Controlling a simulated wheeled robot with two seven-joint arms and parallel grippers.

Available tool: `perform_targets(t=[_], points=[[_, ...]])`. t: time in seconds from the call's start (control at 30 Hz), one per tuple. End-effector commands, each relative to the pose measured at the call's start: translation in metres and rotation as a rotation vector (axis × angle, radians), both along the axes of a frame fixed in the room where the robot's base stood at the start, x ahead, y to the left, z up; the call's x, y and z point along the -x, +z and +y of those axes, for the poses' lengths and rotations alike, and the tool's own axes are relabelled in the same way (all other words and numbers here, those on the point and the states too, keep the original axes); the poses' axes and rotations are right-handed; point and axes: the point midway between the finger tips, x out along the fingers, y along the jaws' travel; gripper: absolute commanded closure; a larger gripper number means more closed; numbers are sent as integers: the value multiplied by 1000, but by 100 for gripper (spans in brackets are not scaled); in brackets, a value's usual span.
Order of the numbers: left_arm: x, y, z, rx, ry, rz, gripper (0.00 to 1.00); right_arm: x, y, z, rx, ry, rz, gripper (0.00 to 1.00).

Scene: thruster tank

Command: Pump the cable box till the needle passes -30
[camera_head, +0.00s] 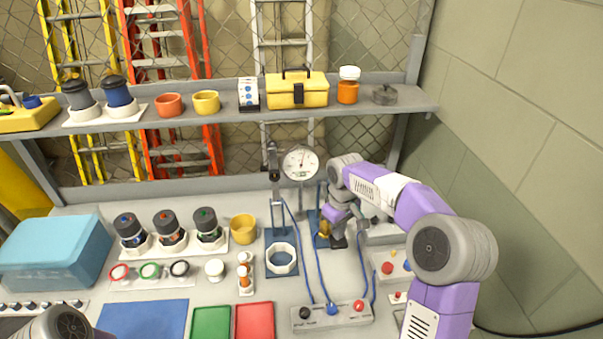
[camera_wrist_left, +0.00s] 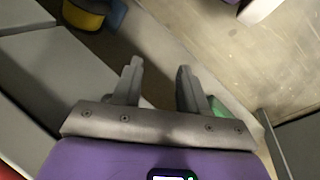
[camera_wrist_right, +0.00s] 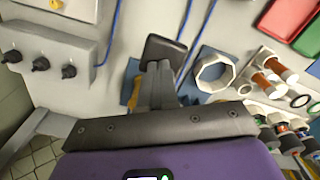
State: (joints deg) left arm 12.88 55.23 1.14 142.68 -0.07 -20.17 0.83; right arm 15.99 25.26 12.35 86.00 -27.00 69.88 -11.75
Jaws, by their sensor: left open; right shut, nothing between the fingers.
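A white round gauge (camera_head: 300,163) stands upright behind the bench; its needle points roughly upward, and its numbers are too small to read. A grey box with knobs and blue cables (camera_head: 331,316) sits at the front. A blue-based brass pump (camera_head: 324,230) stands below the gauge, partly hidden by my right arm. My right gripper (camera_head: 341,232) is shut and empty beside it. In the right wrist view its closed fingers (camera_wrist_right: 160,72) meet or overlap a black block (camera_wrist_right: 165,48); I cannot tell if they touch. My left gripper (camera_wrist_left: 157,80) is open and empty.
A white octagonal ring (camera_head: 282,258) sits on a blue plate left of the pump. Knobs, cups and a teal box (camera_head: 55,252) fill the left. Green and red trays (camera_head: 254,321) lie in front. A shelf (camera_head: 230,118) spans the back; a wall is right.

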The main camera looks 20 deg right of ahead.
Motion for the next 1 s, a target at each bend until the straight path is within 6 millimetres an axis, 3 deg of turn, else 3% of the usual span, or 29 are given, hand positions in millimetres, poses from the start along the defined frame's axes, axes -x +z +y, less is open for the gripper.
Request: perform_targets(t=[0.03,0.5,1.0], points=[[0,15,0,0,0,0,57,0,16,0,-1,1,-2,100],[0,78,0,0,0,1,57,0,86,0,0,0,-2,100],[0,76,0,0,0,1,57,-1,84,0,0,0,-3,100]])
